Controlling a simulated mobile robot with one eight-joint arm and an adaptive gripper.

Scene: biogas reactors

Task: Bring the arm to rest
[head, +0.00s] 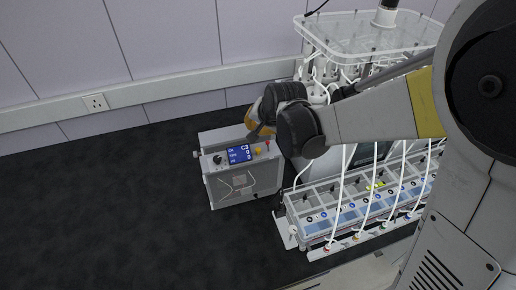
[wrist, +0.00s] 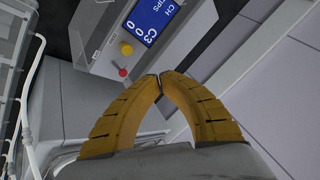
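My arm (head: 375,110) reaches from the right side of the head view over the biogas rig, bent at a dark joint. My gripper (wrist: 160,76) has two ribbed yellow-brown fingers whose tips meet, with nothing seen between them. In the head view the gripper is mostly hidden behind my arm; a bit of yellow finger shows just behind the control box (head: 240,182). In the wrist view the box's blue display (wrist: 152,18), a yellow button and a red-tipped switch lie beyond the fingertips. I see no contact between the gripper and the box.
The biogas reactor rig (head: 365,45), with a clear top plate and white tubes, stands right of the box. A rack of blue-labelled cells (head: 350,205) is in front of it. The black bench (head: 95,215) is clear on the left. A wall socket (head: 95,102) is behind.

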